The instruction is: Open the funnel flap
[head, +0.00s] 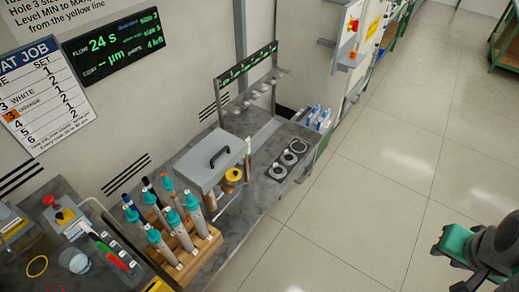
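A grey box (206,166) with a sloped top and a black handle (219,156) stands on the dark worktop by the wall. Its top looks closed. A yellow round part (233,175) sits at its right front side, with a brownish cylinder below. I cannot tell for certain which part is the funnel flap. My gripper (443,241), dark with a green part, is at the lower right over the floor, well apart from the bench. Its fingers are too small and partly turned away to show whether they are open.
A wooden rack (202,245) with several teal-topped rods stands in front of the grey box. A black plate with round holes (289,159) lies to the box's right. A metal hook stand (247,88) rises behind. The tiled floor (345,215) between bench and gripper is clear.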

